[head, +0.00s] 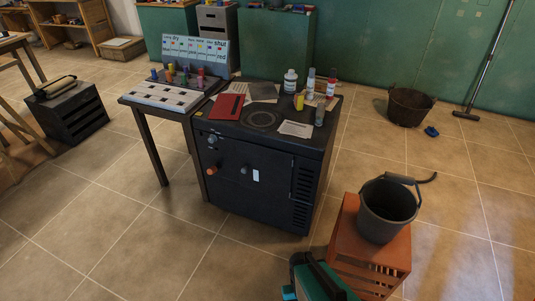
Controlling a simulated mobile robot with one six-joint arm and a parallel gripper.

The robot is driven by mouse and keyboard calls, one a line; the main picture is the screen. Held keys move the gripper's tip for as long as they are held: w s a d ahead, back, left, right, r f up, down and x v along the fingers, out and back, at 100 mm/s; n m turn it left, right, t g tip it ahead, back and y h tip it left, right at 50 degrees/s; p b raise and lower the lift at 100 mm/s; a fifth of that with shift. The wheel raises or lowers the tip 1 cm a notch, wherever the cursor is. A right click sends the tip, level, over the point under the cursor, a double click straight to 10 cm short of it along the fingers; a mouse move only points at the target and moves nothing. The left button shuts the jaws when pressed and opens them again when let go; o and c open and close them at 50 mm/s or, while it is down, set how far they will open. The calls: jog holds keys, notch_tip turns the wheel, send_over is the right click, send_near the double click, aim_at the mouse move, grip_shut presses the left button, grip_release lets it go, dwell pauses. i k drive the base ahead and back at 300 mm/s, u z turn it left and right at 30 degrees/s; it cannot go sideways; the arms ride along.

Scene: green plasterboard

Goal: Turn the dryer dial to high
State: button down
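A black box-shaped cabinet (230,192), which looks like the dryer, stands on the tiled floor in the middle of the head view. Its front has a small grey knob (212,139) at the upper left, an orange knob (212,170) below it and a dark knob (244,170) to the right of that. A white label (256,176) is beside the dark knob. I cannot tell which knob is the dryer dial, and any markings and settings are too small to read. My gripper is not in view.
A grey bucket (388,212) stands on a reddish crate (352,246) at front right. The tiled floor at front left is clear.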

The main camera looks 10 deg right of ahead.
aim_at(212, 138)
jog(key=k, duration=1.25)
jog(key=u, duration=0.3)
jog(key=i, duration=0.7)
jog(key=u, duration=0.85)
jog(key=i, duration=0.95)
jog(key=u, duration=0.4)
